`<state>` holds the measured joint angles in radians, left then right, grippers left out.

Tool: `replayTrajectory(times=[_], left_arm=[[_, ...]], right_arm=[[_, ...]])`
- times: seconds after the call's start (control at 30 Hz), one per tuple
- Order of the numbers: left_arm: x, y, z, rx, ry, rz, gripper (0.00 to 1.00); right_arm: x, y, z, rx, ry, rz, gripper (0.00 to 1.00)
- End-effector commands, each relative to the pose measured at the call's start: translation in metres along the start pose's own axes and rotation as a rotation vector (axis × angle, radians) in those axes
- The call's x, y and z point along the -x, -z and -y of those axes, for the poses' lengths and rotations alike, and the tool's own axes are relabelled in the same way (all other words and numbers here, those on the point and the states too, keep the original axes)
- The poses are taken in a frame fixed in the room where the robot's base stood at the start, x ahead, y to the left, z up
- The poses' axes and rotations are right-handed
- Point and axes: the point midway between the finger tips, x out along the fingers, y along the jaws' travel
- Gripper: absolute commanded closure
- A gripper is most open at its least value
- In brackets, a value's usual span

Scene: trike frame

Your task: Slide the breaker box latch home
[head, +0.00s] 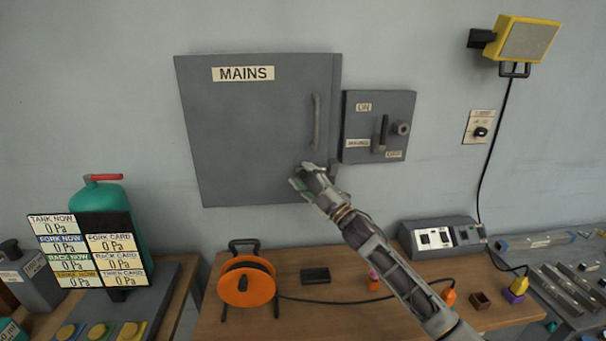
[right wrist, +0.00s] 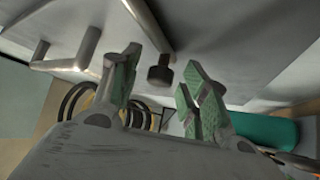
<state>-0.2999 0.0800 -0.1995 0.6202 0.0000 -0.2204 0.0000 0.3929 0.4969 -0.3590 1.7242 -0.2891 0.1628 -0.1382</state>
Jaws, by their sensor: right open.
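The grey breaker box (head: 250,125), labelled MAINS, is on the wall with its door closed and a vertical handle (head: 316,122) near its right edge. My right gripper (head: 302,175) is open at the box's lower right and covers part of that corner. In the right wrist view a grey rod with a dark knob (right wrist: 160,75), apparently the latch, shows between the open green-padded fingers (right wrist: 160,88). I cannot tell whether they touch it. In the head view the latch is largely hidden by the gripper. My left gripper is not in view.
A switch box (head: 377,125) with a lever is close to the right of the breaker box. Below, the wooden bench (head: 345,315) carries an orange cable reel (head: 247,285), a small black box (head: 315,275) and a grey socket unit (head: 440,238). A green tank (head: 120,205) stands left.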

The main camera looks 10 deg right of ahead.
Motion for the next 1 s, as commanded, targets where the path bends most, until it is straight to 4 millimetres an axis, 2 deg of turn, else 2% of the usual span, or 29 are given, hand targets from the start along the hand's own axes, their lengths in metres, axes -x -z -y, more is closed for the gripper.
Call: replayTrajectory(times=[0.2, 0.57, 0.9, 1.0], left_arm=[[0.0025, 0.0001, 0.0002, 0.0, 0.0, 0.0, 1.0], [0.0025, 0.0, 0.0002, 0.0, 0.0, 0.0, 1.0], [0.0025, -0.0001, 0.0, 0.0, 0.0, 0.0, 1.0], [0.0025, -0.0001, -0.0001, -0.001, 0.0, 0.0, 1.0]], right_arm=[[-0.0101, 0.0006, 0.0001, -0.001, 0.0, 0.0, 0.55], [-0.0111, 0.0005, 0.0005, 0.0, 0.001, 0.0, 0.56], [-0.0109, 0.0004, 0.0006, 0.0, 0.001, 0.0, 1.0], [-0.0109, 0.0004, 0.0006, 0.0, 0.001, 0.0, 1.0]])
